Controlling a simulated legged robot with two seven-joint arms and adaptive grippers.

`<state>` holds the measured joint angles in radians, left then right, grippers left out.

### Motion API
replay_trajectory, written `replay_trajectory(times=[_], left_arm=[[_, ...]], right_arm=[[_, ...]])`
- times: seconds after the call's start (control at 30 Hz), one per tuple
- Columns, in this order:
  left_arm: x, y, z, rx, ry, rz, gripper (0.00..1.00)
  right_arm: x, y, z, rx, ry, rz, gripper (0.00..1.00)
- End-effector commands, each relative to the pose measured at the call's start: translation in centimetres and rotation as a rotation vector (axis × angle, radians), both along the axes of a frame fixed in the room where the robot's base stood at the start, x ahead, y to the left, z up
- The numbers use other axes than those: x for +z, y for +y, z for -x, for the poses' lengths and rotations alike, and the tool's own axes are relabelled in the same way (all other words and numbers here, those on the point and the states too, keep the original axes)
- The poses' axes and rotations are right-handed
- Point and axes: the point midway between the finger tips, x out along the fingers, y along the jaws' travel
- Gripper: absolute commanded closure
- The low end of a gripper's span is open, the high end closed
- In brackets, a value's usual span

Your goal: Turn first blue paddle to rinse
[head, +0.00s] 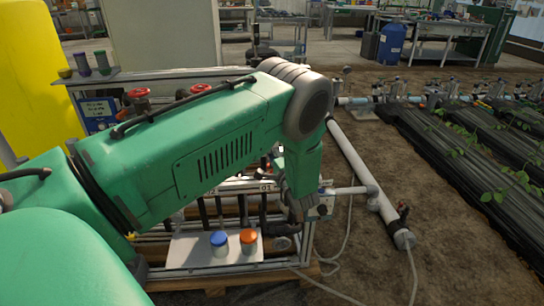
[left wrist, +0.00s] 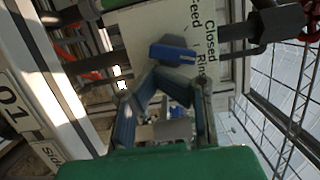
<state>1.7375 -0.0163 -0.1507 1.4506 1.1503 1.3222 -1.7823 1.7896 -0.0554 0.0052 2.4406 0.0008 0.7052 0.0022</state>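My left arm comes in from the left in the head view and reaches down over the skid. Its gripper (head: 301,207) points down at the skid's right front and is partly hidden by the wrist. In the left wrist view, the gripper fingers (left wrist: 158,77) lean inward and their tips come close together. A blue paddle (left wrist: 172,52) lies just beyond the tips, in front of a pale plate (left wrist: 140,32) lettered "Closed", "Feed" and a partly covered word that looks like "Rinse". I cannot tell whether the tips touch the paddle. My right gripper is not in view.
A white panel (head: 190,253) at the skid front carries a blue knob (head: 219,241) and an orange knob (head: 248,239). Red handwheels (head: 138,94) stand behind my arm. A white pipe (head: 355,160) and a thin hose lie on the right. Bare soil lies beyond.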

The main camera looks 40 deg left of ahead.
Motion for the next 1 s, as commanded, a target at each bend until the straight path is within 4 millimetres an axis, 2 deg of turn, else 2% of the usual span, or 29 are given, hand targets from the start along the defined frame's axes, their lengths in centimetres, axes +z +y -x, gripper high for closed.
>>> replay_trajectory(times=[0.4, 0.7, 1.0], left_arm=[[-1.7, 1.0, 0.4, -0.007, 0.292, -0.237, 1.00], [-1.4, 0.6, 0.8, -0.006, 0.472, -0.399, 1.00], [-1.7, 1.1, 1.0, -0.007, 0.510, -0.427, 1.00]], right_arm=[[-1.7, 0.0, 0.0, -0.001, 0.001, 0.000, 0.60], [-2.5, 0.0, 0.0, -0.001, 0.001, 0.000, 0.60], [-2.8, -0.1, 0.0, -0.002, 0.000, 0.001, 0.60]])
